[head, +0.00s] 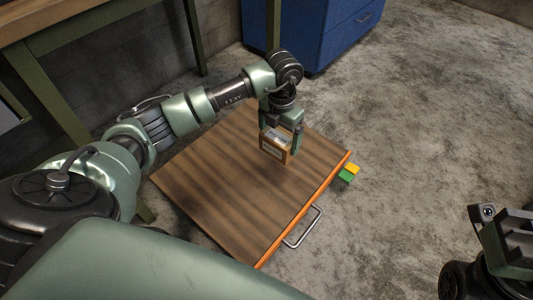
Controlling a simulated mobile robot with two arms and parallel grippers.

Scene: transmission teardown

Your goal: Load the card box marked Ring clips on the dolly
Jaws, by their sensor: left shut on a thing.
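My left gripper (282,128) is shut on a small brown card box (274,153) with a pale label on its side; the label is too small to read. The fingers are on either side of the box, pointing down. The box is over the far right part of the dolly's wooden deck (220,190); I cannot tell whether it touches the deck. The rest of the deck is bare, with an orange edge on its right. Part of my right arm's end (508,245) shows at the lower right, away from the dolly; its finger state is unclear.
A metal handle (303,228) sticks out from the dolly's right edge. A green and a yellow block (347,174) are beside that edge. A blue cabinet (318,35) stands at the back, and a workbench (50,25) at the upper left. The concrete floor on the right is clear.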

